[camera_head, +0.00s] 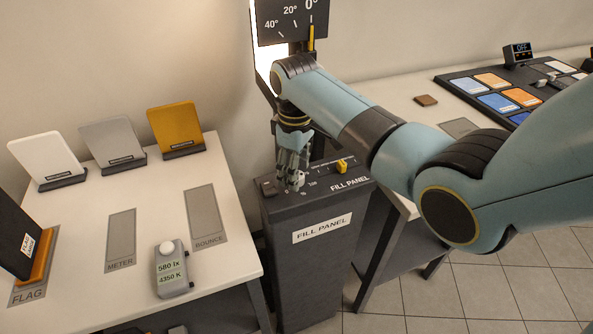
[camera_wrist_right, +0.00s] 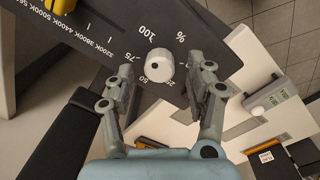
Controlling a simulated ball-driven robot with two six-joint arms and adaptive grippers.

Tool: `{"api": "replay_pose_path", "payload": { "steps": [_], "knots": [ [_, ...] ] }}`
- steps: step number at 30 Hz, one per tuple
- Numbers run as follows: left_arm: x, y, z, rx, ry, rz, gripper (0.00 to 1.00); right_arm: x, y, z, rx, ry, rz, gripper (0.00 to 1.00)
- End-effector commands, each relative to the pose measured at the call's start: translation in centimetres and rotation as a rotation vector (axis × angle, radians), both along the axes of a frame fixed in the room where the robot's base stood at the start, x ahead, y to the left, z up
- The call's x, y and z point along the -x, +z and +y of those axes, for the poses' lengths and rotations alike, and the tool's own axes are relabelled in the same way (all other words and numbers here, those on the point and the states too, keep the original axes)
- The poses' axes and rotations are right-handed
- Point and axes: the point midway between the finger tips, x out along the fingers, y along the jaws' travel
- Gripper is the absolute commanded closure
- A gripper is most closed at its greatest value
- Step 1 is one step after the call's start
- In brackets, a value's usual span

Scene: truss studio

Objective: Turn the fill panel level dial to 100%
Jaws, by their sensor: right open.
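The fill panel (camera_head: 325,268) is a dark pedestal with its name on a white label. Its level dial is a small white round knob (camera_wrist_right: 158,66) on the sloped dark top, also partly visible under my gripper in the head view (camera_head: 298,183). Around the knob are the marks 25, 50, 75, 100 and %. A small dark mark shows on its face, but I cannot tell its exact setting. My right gripper (camera_head: 293,172) is open over the dial, with one finger on each side of the knob in the wrist view (camera_wrist_right: 165,78) and gaps between. My left gripper is out of view.
A yellow slider (camera_head: 341,166) sits on the same panel top, beside the dial. A white table (camera_head: 160,200) at left holds a meter (camera_head: 172,268) and upright cards. A tilt scale (camera_head: 290,20) rises behind. A button console (camera_head: 505,95) stands at right.

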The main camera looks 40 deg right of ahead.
Motion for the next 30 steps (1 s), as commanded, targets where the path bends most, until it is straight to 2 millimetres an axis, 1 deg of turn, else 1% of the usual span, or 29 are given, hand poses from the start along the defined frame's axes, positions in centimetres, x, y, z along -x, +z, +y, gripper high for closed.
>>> {"api": "replay_pose_path", "payload": {
  "steps": [1, 4, 12, 14, 25, 27, 30],
  "knots": [
    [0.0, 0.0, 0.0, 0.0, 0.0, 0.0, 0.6, 0.0, -0.5, 0.0, 0.0, 0.0, 0.001, 0.45],
    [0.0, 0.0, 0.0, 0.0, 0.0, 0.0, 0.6, 0.0, -1.0, 0.0, 0.0, 0.0, -0.001, 0.45],
    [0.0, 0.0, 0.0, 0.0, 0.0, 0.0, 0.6, 0.0, -1.2, 0.0, 0.0, 0.0, -0.001, 0.45],
    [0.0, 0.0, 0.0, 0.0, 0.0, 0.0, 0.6, 0.0, -1.2, 0.0, 0.0, 0.0, -0.001, 0.52],
    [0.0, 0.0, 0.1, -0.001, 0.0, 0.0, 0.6, 0.0, -1.2, 0.0, 0.0, 0.0, 0.0, 1.0],
    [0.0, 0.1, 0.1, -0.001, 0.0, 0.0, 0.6, 0.0, -1.1, 0.0, 0.0, -0.007, 0.0, 1.0],
    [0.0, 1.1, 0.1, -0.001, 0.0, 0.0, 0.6, 0.0, -0.9, 0.0, -0.001, -0.068, 0.0, 1.0]
  ]
}}
